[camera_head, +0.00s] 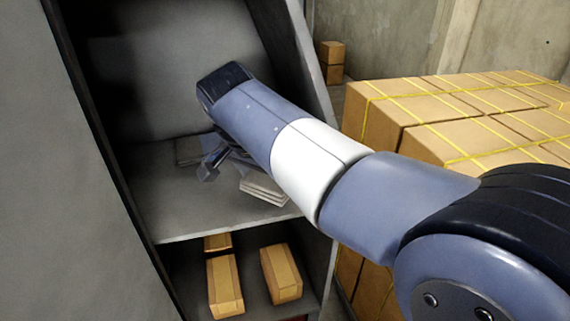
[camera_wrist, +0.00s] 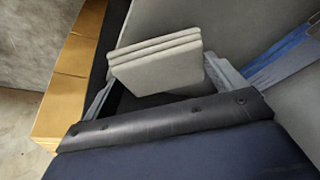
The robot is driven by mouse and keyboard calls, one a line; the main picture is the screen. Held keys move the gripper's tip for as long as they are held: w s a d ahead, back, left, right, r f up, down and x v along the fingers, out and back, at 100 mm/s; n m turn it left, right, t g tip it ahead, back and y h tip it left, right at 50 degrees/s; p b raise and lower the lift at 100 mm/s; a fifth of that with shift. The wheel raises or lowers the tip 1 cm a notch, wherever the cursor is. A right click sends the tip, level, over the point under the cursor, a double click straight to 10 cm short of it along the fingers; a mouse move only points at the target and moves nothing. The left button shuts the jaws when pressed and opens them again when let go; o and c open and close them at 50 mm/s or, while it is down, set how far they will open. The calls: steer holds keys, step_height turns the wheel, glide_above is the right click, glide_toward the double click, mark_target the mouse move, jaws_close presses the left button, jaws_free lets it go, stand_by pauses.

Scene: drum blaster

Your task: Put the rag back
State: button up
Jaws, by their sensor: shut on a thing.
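A pale grey folded rag (camera_head: 262,190), in several layers, shows just below my arm, near the front of the cabinet shelf. It also shows in the wrist view (camera_wrist: 158,58), standing out from between the grey fingers. My gripper (camera_head: 228,165) is partly hidden under my forearm; in the wrist view my gripper (camera_wrist: 160,85) is shut on the folded rag. The rag is low over the shelf (camera_head: 180,215); I cannot tell whether it touches it. A flat grey-blue stack (camera_head: 188,150) lies farther back; blue layers (camera_wrist: 285,62) show at the right of the wrist view.
The cabinet's left side (camera_head: 75,130) and right side (camera_head: 312,75) frame the shelf closely. Small cardboard boxes (camera_head: 281,274) stand on the level below. Large strapped boxes (camera_head: 400,125) stand outside at the right. The shelf's left front is bare.

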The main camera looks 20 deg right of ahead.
steer(key=w+d+p, duration=0.1)
steer(key=w+d, duration=0.3)
steer(key=shift+w+d, duration=0.3)
steer(key=p+x, duration=0.1)
steer(key=x, duration=0.2)
steer(key=shift+s+a, duration=0.1)
steer(key=shift+f, duration=0.35)
steer(key=shift+f, duration=0.2)
steer(key=o, duration=0.7)
steer(key=shift+r, duration=0.1)
